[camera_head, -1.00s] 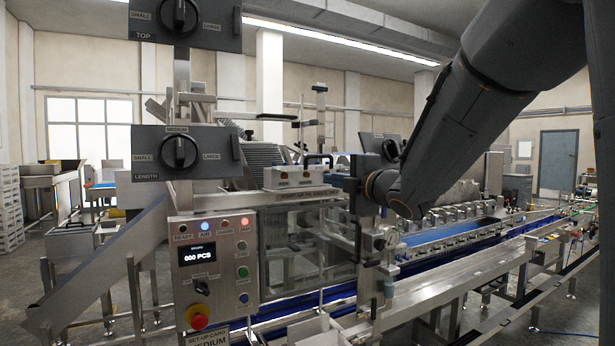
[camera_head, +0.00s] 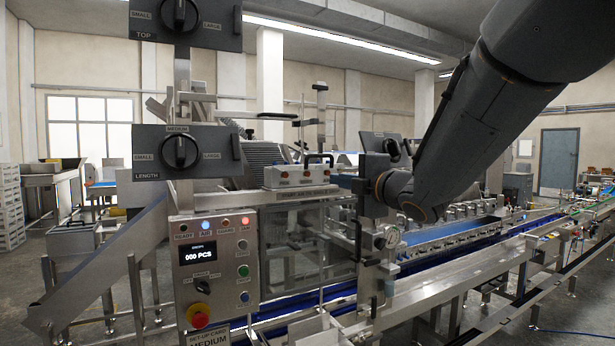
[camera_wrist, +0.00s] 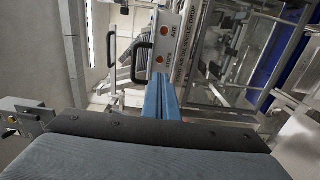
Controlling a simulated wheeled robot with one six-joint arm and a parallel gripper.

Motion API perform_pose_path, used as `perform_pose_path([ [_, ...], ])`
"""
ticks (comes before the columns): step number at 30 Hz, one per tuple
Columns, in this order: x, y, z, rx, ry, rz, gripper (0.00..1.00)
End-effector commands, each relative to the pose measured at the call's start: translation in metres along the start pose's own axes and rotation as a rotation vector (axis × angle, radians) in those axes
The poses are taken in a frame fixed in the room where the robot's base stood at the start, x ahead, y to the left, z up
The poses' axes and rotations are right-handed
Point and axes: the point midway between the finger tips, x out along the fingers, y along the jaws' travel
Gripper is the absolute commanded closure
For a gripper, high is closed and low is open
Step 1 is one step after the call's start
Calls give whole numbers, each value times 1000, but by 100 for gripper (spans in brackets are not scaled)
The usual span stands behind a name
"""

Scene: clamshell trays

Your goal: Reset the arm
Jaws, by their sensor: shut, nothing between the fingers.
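My gripper (camera_wrist: 161,97) shows in the wrist view as two blue fingers lying together, with nothing between them. In that view they point toward a panel with red buttons and a black handle (camera_wrist: 143,62), which appear beyond the fingertips; I cannot tell the gap. In the head view my arm comes down from the upper right, and its wrist end is in front of the machine's middle. The fingers are hard to make out there against the machine.
The control box (camera_head: 213,262) with lamps, a display reading 000 PCS and a red stop knob stands at left. The LENGTH dial (camera_head: 180,152) and TOP dial (camera_head: 180,16) are above it. The guard window (camera_head: 308,245) and conveyor (camera_head: 450,240) extend right.

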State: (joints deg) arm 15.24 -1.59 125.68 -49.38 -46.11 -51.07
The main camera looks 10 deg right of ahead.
Motion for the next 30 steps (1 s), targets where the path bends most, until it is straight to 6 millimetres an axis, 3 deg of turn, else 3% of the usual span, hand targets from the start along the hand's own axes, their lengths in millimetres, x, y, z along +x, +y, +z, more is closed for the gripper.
perform_pose_path([
  [2, 0, -3, 1, 11, -6, -7, 100],
  [5, 0, -24, 5, 91, -52, -51, 100],
  [8, -4, -71, 13, 263, -154, -147, 100],
  [11, -20, -136, 17, 490, -299, -274, 100],
  [15, -58, -225, 7, 790, -521, -449, 100],
  [17, -80, -260, -2, 906, -620, -520, 100],
  [21, -137, -330, -34, 1149, -861, -680, 100],
  [25, -191, -376, -68, 1319, -1078, -805, 100],
  [30, -240, -404, -102, 1442, -1277, -907, 100],
])
